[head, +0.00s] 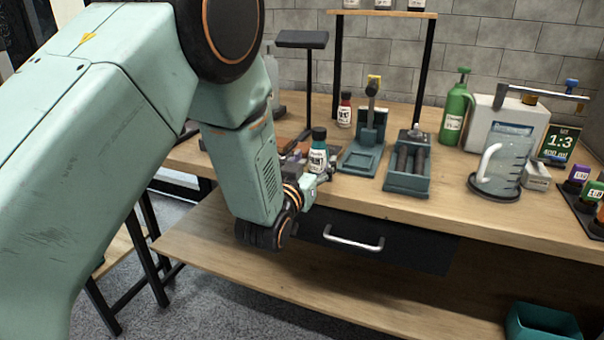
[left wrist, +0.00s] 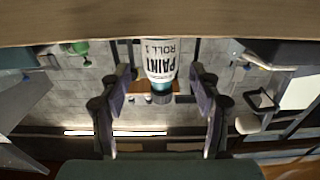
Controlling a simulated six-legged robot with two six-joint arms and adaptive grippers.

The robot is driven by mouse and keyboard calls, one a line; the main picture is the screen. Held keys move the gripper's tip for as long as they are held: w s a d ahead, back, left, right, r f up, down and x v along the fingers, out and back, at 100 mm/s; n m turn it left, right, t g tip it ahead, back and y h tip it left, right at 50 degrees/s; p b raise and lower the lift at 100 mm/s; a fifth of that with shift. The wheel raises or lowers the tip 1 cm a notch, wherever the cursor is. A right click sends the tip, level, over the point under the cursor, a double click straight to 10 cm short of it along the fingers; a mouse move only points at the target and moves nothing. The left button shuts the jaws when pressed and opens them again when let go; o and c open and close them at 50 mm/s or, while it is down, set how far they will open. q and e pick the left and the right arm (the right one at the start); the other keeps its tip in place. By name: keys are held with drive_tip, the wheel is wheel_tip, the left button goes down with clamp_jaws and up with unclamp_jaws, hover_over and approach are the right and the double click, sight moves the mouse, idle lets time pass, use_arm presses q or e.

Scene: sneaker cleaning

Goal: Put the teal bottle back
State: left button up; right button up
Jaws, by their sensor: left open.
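The teal bottle (head: 318,155), with a dark cap and a white label, stands upright near the front edge of the workbench. My left gripper (head: 316,182) is low beside it at the bench edge, partly hidden by my wrist. In the left wrist view the bottle (left wrist: 160,62) shows its white "PAINT" label between the two spread fingers of my left gripper (left wrist: 163,78). The fingers are open, with a gap on each side of the bottle. My right gripper is not in view.
Teal stands (head: 409,165) are close on the right. A green spray bottle (head: 457,112) and clear jug (head: 503,160) stand farther right. A drawer handle (head: 353,238) sticks out below the bench top.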

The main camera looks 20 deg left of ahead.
use_arm(q)
drive_tip(key=s+p, duration=0.1)
drive_tip(key=s, duration=0.9)
drive_tip(key=shift+a+p, duration=0.15)
drive_tip(key=shift+p, duration=0.2)
drive_tip(key=shift+f, duration=0.1)
drive_tip(key=s+a+f+g, duration=0.1)
drive_tip(key=s+f+g, duration=0.4)
drive_tip(key=f, duration=0.6)
drive_tip(key=s+a+f+g, duration=0.2)
drive_tip(key=s+f+g, duration=0.2)
drive_tip(key=s+f, duration=0.45)
drive_tip(key=s+f+g, duration=0.4)
drive_tip(key=s+f, duration=0.2)
drive_tip(key=s, duration=0.5)
drive_tip(key=s+f+g, duration=0.5)
drive_tip(key=s, duration=0.6)
drive_tip(key=shift+s+f+n, duration=0.15)
drive_tip(key=shift+f+n, duration=0.25)
drive_tip(key=shift+y, duration=0.3)
